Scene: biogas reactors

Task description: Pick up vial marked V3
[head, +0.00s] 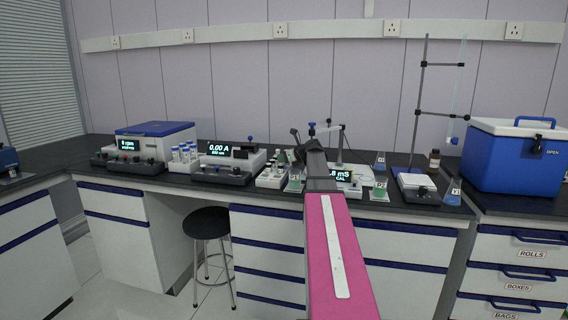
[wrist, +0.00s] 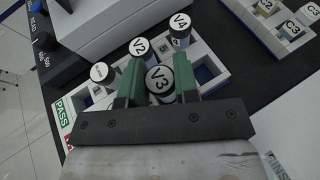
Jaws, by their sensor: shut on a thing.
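The vial marked V3 (wrist: 160,80) has a white cap with a black rim and label. It stands between the two green fingers of my gripper (wrist: 158,76), which is shut on it. The vial's lower part is hidden by its cap and the fingers. It is over the white rack (wrist: 205,75); I cannot tell whether it is still seated in a slot. Vials V2 (wrist: 139,47) and V4 (wrist: 180,28) stand just beyond it in the rack.
Another capped vial (wrist: 101,74) stands at the rack's left. A second rack with vials C2 and C3 (wrist: 292,27) lies to the right. In the head view a photometer-like device (head: 222,172) stands left of the rack, and a blue cooler (head: 512,160) stands far right.

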